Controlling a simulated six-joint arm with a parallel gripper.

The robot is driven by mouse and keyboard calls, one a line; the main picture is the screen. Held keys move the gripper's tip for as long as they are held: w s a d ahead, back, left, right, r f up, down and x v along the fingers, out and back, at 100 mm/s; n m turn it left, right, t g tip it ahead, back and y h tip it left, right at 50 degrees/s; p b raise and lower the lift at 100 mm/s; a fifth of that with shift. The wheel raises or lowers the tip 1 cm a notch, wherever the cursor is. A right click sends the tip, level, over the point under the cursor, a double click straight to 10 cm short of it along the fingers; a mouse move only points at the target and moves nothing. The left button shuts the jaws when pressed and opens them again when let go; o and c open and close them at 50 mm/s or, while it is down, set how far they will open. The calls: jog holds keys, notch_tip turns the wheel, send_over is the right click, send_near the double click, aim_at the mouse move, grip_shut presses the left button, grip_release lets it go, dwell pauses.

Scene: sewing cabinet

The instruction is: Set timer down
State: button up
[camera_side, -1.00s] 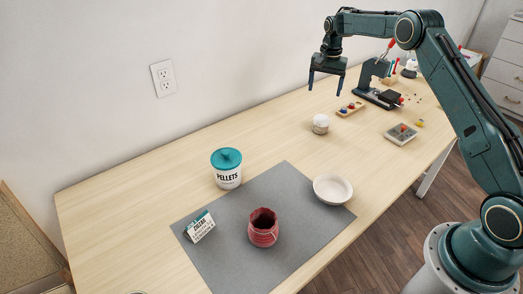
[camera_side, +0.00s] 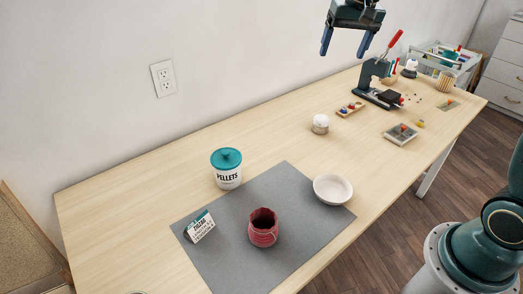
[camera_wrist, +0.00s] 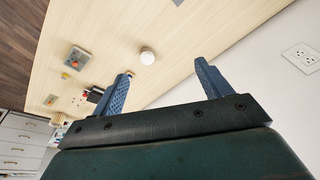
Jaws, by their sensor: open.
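The timer appears to be the small round white object (camera_side: 320,124), upright on the bare wood of the table, behind the grey mat. It also shows in the wrist view (camera_wrist: 147,56), beyond the gap between the fingers. My gripper (camera_side: 343,48) is high above the table near the wall, at the top of the side view. Its two blue fingers (camera_wrist: 163,70) are spread apart with nothing between them. The gripper is clear of the timer and touches nothing.
On or beside the grey mat (camera_side: 215,252) are a pellets tub (camera_side: 227,175), red jar (camera_side: 263,229), white bowl (camera_side: 332,188) and small sign (camera_side: 200,227). A press with red handle (camera_side: 376,78), a wooden block (camera_side: 350,109) and a compartment tray (camera_side: 401,134) stand farther right.

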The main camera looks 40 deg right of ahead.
jog(key=s+a+r+n+t, duration=0.1)
jog(key=s+a+n, duration=0.15)
jog(key=s, duration=0.45)
jog(key=s+a+r+n, duration=0.1)
jog(key=s+a+r, duration=0.1)
jog(key=s+a, duration=0.35)
jog(key=s+a+f+n+t, duration=0.1)
jog(key=s+f+n, duration=0.2)
jog(key=s, duration=1.1)
notch_tip(320, 180, down, 2)
jog(key=shift+s+f+t+y, duration=0.1)
jog(key=shift+s+t+y, duration=0.1)
jog(key=shift+t+y, duration=0.15)
